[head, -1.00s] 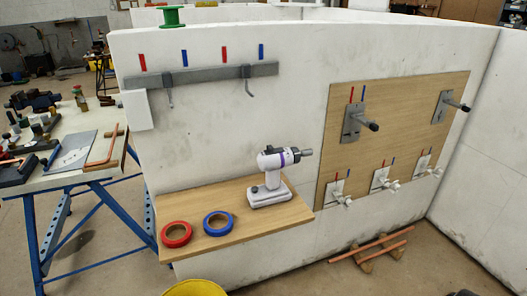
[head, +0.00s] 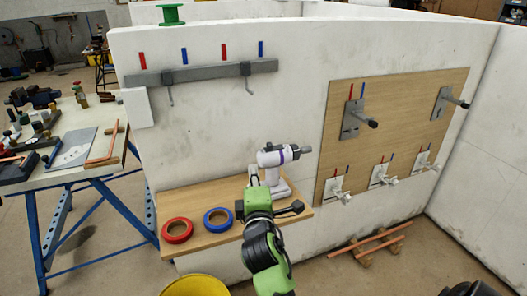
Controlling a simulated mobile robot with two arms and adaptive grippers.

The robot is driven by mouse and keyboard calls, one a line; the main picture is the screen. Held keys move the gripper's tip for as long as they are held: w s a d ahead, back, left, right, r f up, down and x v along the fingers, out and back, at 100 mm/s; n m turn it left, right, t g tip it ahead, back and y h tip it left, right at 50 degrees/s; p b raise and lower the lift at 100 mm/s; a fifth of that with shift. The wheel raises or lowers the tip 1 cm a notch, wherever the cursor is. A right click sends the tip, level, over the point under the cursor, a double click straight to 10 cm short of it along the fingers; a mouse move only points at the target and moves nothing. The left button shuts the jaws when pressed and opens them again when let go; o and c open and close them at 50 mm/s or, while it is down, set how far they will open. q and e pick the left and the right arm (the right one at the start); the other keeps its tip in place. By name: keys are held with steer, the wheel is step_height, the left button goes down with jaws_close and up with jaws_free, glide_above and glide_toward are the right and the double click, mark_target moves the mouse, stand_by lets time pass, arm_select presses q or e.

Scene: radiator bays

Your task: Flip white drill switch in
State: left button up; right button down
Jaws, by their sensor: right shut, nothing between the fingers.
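The white drill (head: 273,158) with a purple band stands upright on the wooden shelf (head: 190,205), its chuck pointing right. My right gripper (head: 254,174) is in front of the drill's left side, fingertips up close to the handle. It is shut with nothing held. Whether it touches the drill cannot be told. The drill's switch cannot be made out. My left gripper is not in view.
A red tape roll (head: 177,230) and a blue tape roll (head: 218,220) lie on the shelf left of my gripper. A grey hook rail (head: 205,74) is on the wall above. A wooden panel (head: 405,130) with pipe fittings is to the right. A yellow bucket (head: 195,286) stands below.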

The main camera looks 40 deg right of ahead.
mark_target(264, 159)
steer(key=w+d+p, duration=0.2)
steer(key=w+d, duration=0.6)
steer(key=shift+p, duration=0.4)
steer(key=shift+s+d, duration=0.2)
steer(key=shift+d, duration=0.15)
steer(key=shift+w, duration=0.1)
